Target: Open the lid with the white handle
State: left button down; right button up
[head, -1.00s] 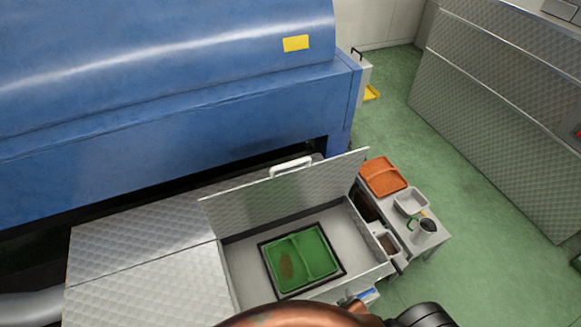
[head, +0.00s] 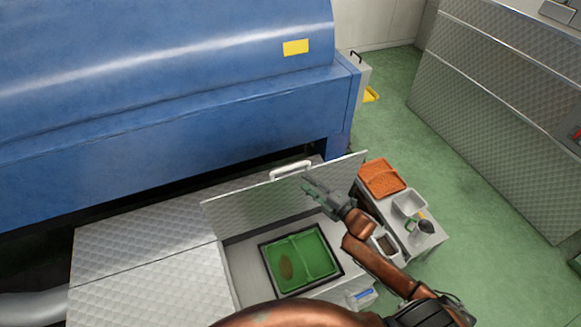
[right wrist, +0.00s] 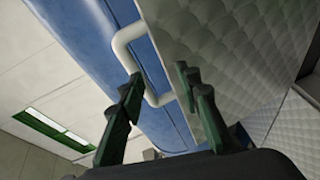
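The quilted metal lid (head: 265,200) stands raised and tilted at the back of an open compartment (head: 240,270). Its white handle (head: 291,169) is at the upper edge. My right gripper (head: 308,184) is just right of and below the handle, over the inner face of the lid. In the right wrist view my right gripper (right wrist: 160,77) is open, one finger across the handle (right wrist: 150,65), the other in front of the lid (right wrist: 230,55). I cannot tell whether either touches. My left gripper is out of view.
A green divided tray (head: 302,258) lies in the compartment. A blue machine (head: 170,120) stands behind. On the right, a small table (head: 428,245) holds an orange tray (head: 382,177), a white dish (head: 409,203) and a jug (head: 426,227). Green floor (head: 450,170) is free beyond.

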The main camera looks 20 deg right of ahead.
aim_at(290, 168)
jog(key=w+a+r, duration=0.1)
jog(key=w, duration=0.1)
jog(key=w+a+r+n+y, duration=0.1)
jog(key=w, duration=0.2)
jog(key=w+a+r+n+p, duration=0.1)
jog(key=w+a, duration=0.1)
jog(key=shift+w+r, duration=0.1)
jog(key=shift+w, duration=0.3)
jog(key=shift+c, duration=0.4)
grip_shut()
